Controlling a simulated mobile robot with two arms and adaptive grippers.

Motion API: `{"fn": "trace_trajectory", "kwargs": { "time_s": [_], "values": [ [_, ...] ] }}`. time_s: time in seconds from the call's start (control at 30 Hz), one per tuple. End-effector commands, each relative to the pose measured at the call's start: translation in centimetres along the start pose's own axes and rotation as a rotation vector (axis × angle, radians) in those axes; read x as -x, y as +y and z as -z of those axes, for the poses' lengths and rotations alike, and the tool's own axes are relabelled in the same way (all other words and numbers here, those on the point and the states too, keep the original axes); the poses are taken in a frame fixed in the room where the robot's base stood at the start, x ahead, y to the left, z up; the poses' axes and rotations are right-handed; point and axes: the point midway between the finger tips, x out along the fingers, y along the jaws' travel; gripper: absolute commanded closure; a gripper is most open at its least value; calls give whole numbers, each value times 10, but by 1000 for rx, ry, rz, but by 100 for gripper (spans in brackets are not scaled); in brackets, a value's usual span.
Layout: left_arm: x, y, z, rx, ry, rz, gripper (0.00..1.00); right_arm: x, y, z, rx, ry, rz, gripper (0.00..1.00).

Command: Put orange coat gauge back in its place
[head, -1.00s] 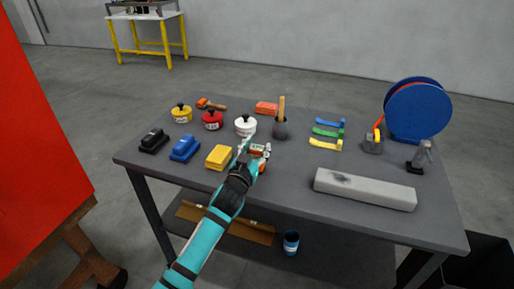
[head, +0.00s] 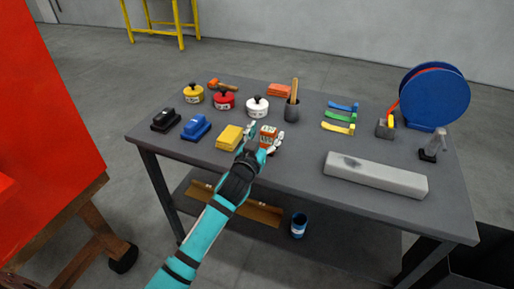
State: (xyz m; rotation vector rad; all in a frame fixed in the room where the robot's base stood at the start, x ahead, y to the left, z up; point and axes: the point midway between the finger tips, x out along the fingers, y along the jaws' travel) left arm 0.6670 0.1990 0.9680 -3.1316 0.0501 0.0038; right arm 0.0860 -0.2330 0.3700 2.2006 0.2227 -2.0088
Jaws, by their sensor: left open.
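The orange coat gauge (head: 268,133) is a small orange block with pale markings on the dark table (head: 300,185), near its front edge. My left gripper (head: 265,138) is open, with its fingers on either side of the gauge. I cannot tell whether the fingers touch it. The gripper hides the lower part of the gauge. My right gripper is not in the view.
A yellow block (head: 229,137) lies just left of the gripper. Blue (head: 196,127) and black (head: 166,120) blocks stand farther left. Lidded pots, including a white one (head: 257,106), stand behind. A long grey bar (head: 375,175) lies to the right.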

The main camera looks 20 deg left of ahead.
Motion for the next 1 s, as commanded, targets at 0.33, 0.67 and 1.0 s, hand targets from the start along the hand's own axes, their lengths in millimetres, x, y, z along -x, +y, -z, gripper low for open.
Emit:
{"fn": "trace_trajectory", "kwargs": {
  "time_s": [0.33,0.67,1.0],
  "values": [
    [74,0,-2,-1,-1,0,34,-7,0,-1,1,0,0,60],
    [94,0,0,-1,0,1,34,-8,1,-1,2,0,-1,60],
    [94,0,0,-1,0,1,34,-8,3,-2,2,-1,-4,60]
  ]
}}
